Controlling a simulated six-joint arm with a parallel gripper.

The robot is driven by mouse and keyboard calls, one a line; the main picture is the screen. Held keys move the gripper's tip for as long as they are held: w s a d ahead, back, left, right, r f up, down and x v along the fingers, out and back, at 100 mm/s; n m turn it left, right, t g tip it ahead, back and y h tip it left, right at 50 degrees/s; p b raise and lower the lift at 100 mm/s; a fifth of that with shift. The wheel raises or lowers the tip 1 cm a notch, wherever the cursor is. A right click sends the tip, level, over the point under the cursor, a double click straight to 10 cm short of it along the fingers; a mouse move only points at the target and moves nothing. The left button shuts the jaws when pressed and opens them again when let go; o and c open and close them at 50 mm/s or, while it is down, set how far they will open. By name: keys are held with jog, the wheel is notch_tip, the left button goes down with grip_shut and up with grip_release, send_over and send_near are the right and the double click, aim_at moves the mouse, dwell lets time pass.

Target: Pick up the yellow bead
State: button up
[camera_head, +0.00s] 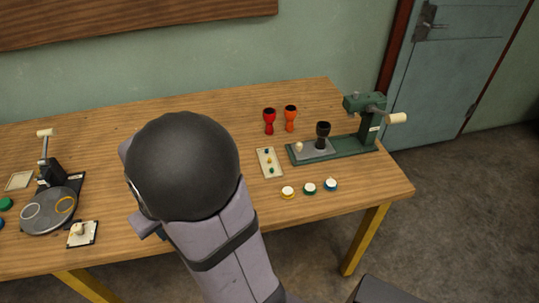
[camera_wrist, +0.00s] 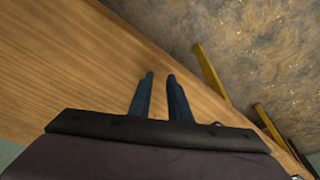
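The yellow bead (camera_head: 269,160) appears as a tiny yellow spot on a small pale tray (camera_head: 262,166), between darker beads, right of the table's middle. It does not show in the wrist view. My gripper (camera_wrist: 160,76) shows two blue fingers apart with nothing between them, above bare wood near the table edge. In the head view my arm mostly hides the gripper, which is well to the left of the tray.
Red (camera_head: 269,121) and orange (camera_head: 290,118) goblet drums stand behind the tray. A green press (camera_head: 365,125) with a black goblet drum (camera_head: 322,135) is at right. Several round pots, including a yellow-rimmed one (camera_head: 288,193), sit in front. A dark turntable device (camera_head: 45,212) is at left.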

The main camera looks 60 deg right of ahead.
aim_at(270, 159)
jog(key=d+m, duration=0.1)
jog(key=d, duration=0.2)
jog(key=w+d+r+m, duration=0.1)
jog(key=d, duration=0.3)
jog(key=d+m, duration=0.1)
jog(key=d, duration=0.3)
jog(key=shift+w+d+r+h+p, duration=0.15)
jog(key=shift+r+h+p, duration=0.15)
jog(key=shift+r+h, duration=0.1)
jog(key=d, duration=0.3)
jog(key=s+d+m, duration=0.1)
jog(key=d, duration=0.2)
jog(key=d+r+m, duration=0.1)
jog(key=d, duration=0.2)
jog(key=shift+s+d+r+h, duration=0.1)
jog(key=shift+s+d+h, duration=0.25)
jog(key=shift+s+h, duration=0.05)
jog(key=s+d+r+m+h+p, duration=0.15)
jog(key=s+d, duration=0.25)
jog(key=d, duration=0.4)
jog(key=s+d+m, duration=0.2)
jog(key=s+d, duration=0.3)
jog(key=d, duration=0.2)
jog(key=shift+g, duration=0.3)
jog(key=shift+p+x, duration=0.75)
jog(key=shift+x, duration=2.8)
jog(key=shift+w+a, duration=0.1)
jog(key=shift+w, duration=0.05)
grip_shut()
